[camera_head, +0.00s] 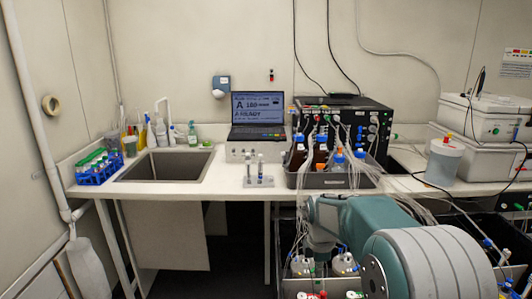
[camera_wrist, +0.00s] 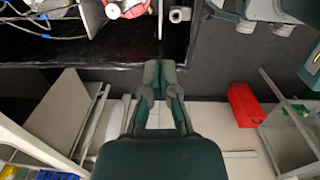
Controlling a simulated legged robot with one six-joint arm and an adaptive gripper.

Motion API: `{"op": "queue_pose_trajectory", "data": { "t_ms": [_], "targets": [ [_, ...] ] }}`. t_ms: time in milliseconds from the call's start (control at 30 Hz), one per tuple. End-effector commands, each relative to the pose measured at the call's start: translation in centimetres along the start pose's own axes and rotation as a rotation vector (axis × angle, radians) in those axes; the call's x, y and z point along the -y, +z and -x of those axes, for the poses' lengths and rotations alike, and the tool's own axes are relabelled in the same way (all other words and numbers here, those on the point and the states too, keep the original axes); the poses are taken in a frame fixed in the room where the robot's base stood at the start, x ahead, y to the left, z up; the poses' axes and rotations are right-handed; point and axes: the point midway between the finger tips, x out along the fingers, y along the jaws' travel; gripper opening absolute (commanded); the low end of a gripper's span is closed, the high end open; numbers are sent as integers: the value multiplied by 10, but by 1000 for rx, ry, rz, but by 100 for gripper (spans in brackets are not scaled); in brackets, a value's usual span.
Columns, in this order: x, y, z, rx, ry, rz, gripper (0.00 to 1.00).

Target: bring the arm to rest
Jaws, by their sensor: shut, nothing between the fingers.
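My gripper (camera_wrist: 159,72) shows in the wrist view with its two grey fingers together at the tips. It is shut and nothing is between the fingers. In the head view my arm (camera_head: 385,235) is folded in the lower right, in front of the bench, and the gripper itself is hidden there. The wrist view looks past the fingers at a dark surface and a pale floor.
The white bench (camera_head: 225,187) carries a sink (camera_head: 165,166), a laptop (camera_head: 258,112), a grey tray (camera_head: 305,180) of bottles and a blue tube rack (camera_head: 98,172). Tubing and capped vessels (camera_head: 345,264) sit close beside my arm. A red box (camera_wrist: 243,105) shows in the wrist view.

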Motion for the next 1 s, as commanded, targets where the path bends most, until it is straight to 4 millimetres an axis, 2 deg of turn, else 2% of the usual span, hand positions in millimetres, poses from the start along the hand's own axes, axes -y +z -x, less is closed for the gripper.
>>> {"op": "queue_pose_trajectory", "data": {
  "t_ms": [33,100,400,700,1000],
  "targets": [
    [8,1,13,-1,19,-51,0],
    [20,2,27,-4,40,-126,0],
    [72,5,77,-35,128,-446,0],
    [130,6,111,-91,208,-762,0],
    [190,5,128,-174,277,-1076,0]
  ]
}}
